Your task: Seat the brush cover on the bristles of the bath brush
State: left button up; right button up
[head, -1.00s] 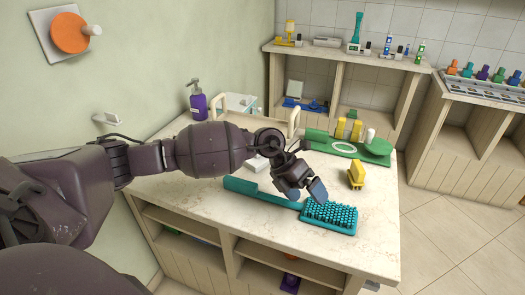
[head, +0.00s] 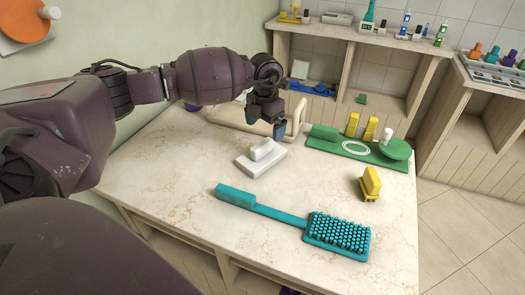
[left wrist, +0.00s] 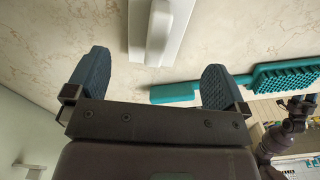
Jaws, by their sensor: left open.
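The teal bath brush (head: 273,211) lies on the pale counter with its bristles (head: 341,233) facing up at the right end. It also shows in the left wrist view (left wrist: 285,77). A white block with a raised grip, which looks like the brush cover (head: 262,158), lies on the counter behind the brush handle; it shows at the top of the left wrist view (left wrist: 160,30). My left gripper (head: 266,127) is open and empty, above and beyond the cover. In the left wrist view its blue fingers (left wrist: 153,82) are spread, apart from the cover.
A yellow piece (head: 370,183) stands right of the cover. A green tray (head: 345,150) with yellow and white items is at the back right. A beige tray-like piece (head: 235,117) lies behind the cover. The counter's front left is clear.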

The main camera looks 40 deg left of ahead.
aim_at(262, 144)
pick_arm(q)
notch_tip(262, 144, down, 4)
jog(key=shift+r, duration=0.15)
jog(key=shift+s+a+f+b, duration=0.1)
jog(key=shift+s+f+b, duration=0.1)
jog(key=shift+f, duration=0.7)
jog(key=shift+s+a+f+b, duration=0.1)
jog(key=shift+f+b, duration=0.05)
jog(key=shift+f, duration=0.75)
jog(key=shift+s+f+b, duration=0.1)
jog(key=shift+f+b, duration=0.1)
jog(key=shift+f, duration=0.7)
jog(key=shift+r, duration=0.1)
jog(key=c, duration=0.7)
